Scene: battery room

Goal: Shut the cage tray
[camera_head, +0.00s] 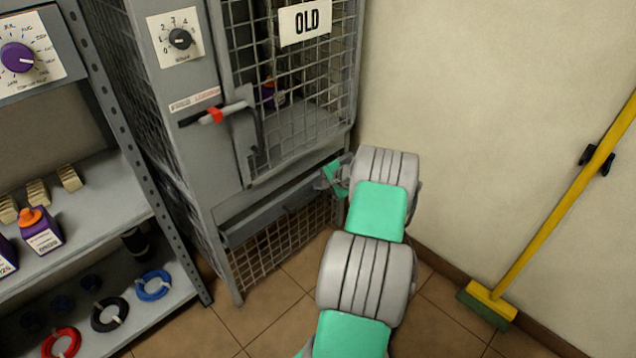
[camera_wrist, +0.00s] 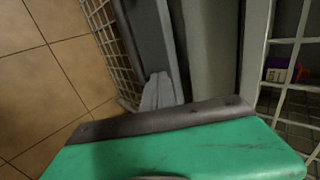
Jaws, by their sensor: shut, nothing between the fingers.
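The cage tray (camera_head: 258,219) is a long grey drawer low on the wire cage, below the mesh door. Its front looks close to the cage frame; I cannot tell whether a small gap is left. My gripper (camera_head: 293,196) is at the right half of the tray, its fingers together and empty. In the wrist view, the grey fingers (camera_wrist: 160,94) point at the grey tray front (camera_wrist: 149,40). Whether they touch it is unclear. My green wrist housing hides the lower part of that view, and my arm covers the cage's lower right corner in the head view.
A shelf (camera_head: 110,232) with batteries and coiled cables stands left. Tiled floor (camera_head: 262,318) is open in front.

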